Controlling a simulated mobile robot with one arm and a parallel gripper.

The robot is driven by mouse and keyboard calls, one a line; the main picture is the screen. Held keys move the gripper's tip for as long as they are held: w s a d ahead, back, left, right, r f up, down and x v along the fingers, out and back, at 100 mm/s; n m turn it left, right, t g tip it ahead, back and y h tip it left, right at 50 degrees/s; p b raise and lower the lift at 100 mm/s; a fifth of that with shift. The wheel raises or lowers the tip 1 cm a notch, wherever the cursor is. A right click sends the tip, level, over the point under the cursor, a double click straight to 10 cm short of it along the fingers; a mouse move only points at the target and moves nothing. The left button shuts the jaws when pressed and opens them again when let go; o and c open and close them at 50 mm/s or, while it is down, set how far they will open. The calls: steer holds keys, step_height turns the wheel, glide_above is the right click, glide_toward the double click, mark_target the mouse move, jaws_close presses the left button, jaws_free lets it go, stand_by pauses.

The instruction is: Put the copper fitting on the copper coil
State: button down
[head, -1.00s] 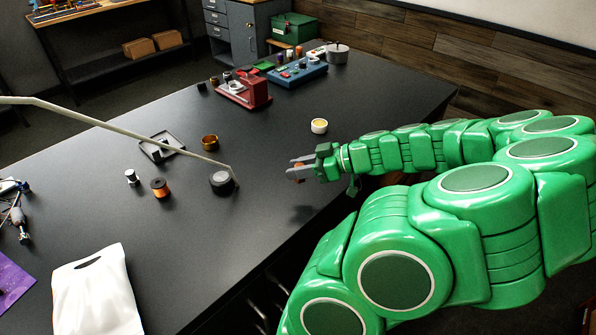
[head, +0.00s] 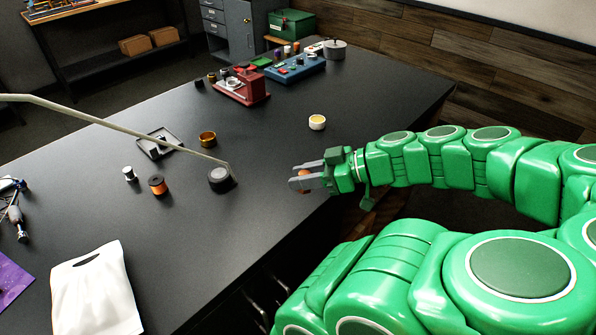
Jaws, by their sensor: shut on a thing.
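My gripper (head: 298,176), with grey fingers, is at the end of the green arm near the right edge of the dark table. It is shut on a small orange-brown piece, the copper fitting (head: 305,174), mostly hidden between the fingers. A small spool with an orange-copper winding and dark top, seemingly the copper coil (head: 157,186), stands upright on the table to the left, well apart from my gripper. A brass-coloured ring-shaped part (head: 207,139) stands behind it to the right.
A silver cylinder (head: 130,174), a dark tray (head: 159,144), a white-rimmed cup (head: 317,122) and a white bag (head: 96,292) are around. Red (head: 243,87) and blue devices (head: 296,69) stand farther back.

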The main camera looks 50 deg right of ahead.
steer(key=shift+s+a+r, duration=0.1)
steer(key=shift+s, duration=0.05)
steer(key=shift+w+a+r+n, duration=0.1)
steer(key=shift+w+a+n, duration=0.05)
steer(key=shift+w, duration=0.35)
steer(key=shift+w+a+n, duration=0.1)
steer(key=shift+w+n, duration=0.05)
steer(key=shift+w, duration=0.3)
steer(key=w+a+r+n+g+y, duration=0.2)
steer(key=w+a+n+g+y, duration=0.15)
steer(key=w+a, duration=0.7)
steer(key=w+a+r+n+g+y, duration=0.2)
steer(key=w+a+n+g, duration=0.25)
steer(key=w+a, duration=0.55)
glide_above(155, 180)
steer(key=s, duration=0.1)
steer(key=shift+t, duration=0.3)
step_height(155, 180, down, 8)
steer(key=shift+s+f, duration=0.1)
steer(key=shift+s, duration=0.05)
steer(key=shift+w+f, duration=0.6)
steer(key=shift+f, duration=1.6)
